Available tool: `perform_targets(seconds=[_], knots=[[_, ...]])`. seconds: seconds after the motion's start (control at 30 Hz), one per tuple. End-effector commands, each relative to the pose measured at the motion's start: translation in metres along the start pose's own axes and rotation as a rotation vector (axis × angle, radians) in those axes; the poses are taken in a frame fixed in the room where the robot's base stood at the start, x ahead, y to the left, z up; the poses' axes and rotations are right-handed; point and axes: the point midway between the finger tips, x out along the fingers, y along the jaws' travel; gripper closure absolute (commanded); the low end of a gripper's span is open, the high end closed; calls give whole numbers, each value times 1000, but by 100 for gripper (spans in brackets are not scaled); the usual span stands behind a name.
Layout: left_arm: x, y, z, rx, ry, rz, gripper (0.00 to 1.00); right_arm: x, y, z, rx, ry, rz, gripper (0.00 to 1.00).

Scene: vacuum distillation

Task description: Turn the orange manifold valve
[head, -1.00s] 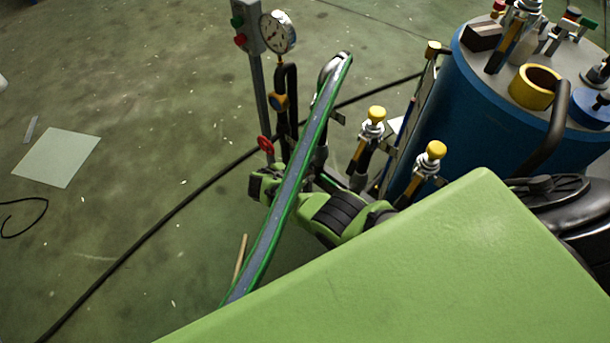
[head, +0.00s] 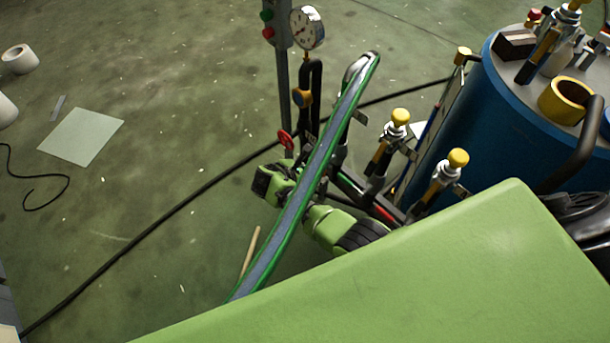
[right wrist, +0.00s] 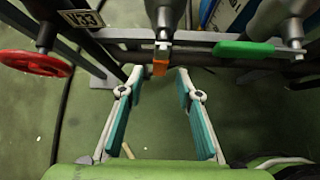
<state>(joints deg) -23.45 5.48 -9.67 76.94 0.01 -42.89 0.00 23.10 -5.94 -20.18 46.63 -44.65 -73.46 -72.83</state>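The orange valve lever (right wrist: 161,62) hangs below a horizontal pipe rack in the right wrist view, under a grey valve body. My right gripper (right wrist: 158,84) is open and empty, its two teal-padded fingers apart. The lever is just beyond the fingertips, roughly centred in the gap, with no visible contact. A green lever (right wrist: 244,50) lies sideways to its right. A red handwheel (right wrist: 35,63) by a V33 tag is to its left. In the head view, I cannot make out the orange lever or the right fingers. My left gripper is in neither view.
In the head view, the red handwheel (head: 285,139) is on the pipework below a gauge (head: 306,28). Yellow-capped fittings (head: 458,158) and a blue vessel (head: 500,125) stand right. A curved green-edged strip (head: 307,182) crosses the view. A black cable (head: 150,235) crosses the open floor left.

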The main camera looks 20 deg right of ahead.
Motion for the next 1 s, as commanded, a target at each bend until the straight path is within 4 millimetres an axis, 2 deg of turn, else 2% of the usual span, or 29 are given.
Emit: perform_targets(seconds=[0.2, 0.4, 0.57, 1.0], knots=[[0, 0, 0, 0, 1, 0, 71, -40, 0, -1, 1, 1, 2, 68], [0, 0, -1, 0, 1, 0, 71, -64, 0, -1, 0, 1, 1, 68], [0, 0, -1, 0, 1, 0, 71, -70, 0, -1, -1, 1, -1, 68], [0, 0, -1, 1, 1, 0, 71, -70, 0, -1, -1, 0, -1, 68]])
